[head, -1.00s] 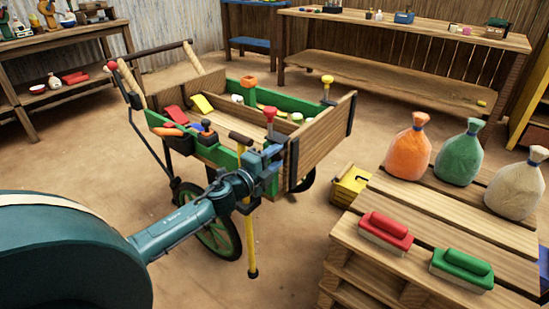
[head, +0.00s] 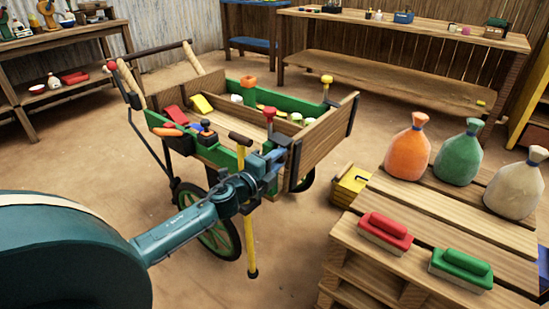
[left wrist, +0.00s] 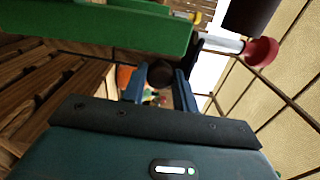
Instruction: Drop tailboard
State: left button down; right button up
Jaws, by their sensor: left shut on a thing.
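The tailboard (head: 325,137) is a wooden board with dark end strips, standing upright across the right end of the green-sided cart (head: 220,157). A red-knobbed pin (head: 269,113) stands at its near corner, and a yellow-knobbed pin (head: 327,80) at its far corner. My left gripper (head: 277,160) is at the near corner, below the red knob. In the left wrist view its fingers (left wrist: 161,88) are closed around a dark round knob (left wrist: 160,73). The red knob (left wrist: 262,51) on its silver shaft is beside it, apart from the fingers. My right gripper is not in view.
A yellow stick (head: 250,220) with a dark handle stands close to my left wrist. A pallet (head: 440,220) with sacks and two floats is at the right. A yellow box (head: 350,187) sits on the floor near the tailboard. Tools lie inside the cart.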

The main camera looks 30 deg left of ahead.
pick_arm(q)
jog(key=shift+d+f+m, duration=0.1)
jog(key=shift+d+m, duration=0.2)
jog(key=shift+d, duration=0.25)
jog(key=s+d+f+m+b, duration=0.1)
jog(key=d+f+m+b, duration=0.7)
jog(key=d+f+m, duration=0.4)
jog(key=shift+d+f+m, duration=0.35)
jog(key=shift+f+m, duration=1.75)
jog(key=shift+f, duration=0.05)
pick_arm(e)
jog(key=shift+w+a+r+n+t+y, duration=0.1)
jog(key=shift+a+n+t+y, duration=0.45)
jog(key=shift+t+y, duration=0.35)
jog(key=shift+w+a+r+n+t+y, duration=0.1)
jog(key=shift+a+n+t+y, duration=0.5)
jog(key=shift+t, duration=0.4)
pick_arm(q)
jog(key=c, duration=1.1)
grip_release()
jog(key=shift+s+d, duration=0.1)
jog(key=shift+s, duration=0.05)
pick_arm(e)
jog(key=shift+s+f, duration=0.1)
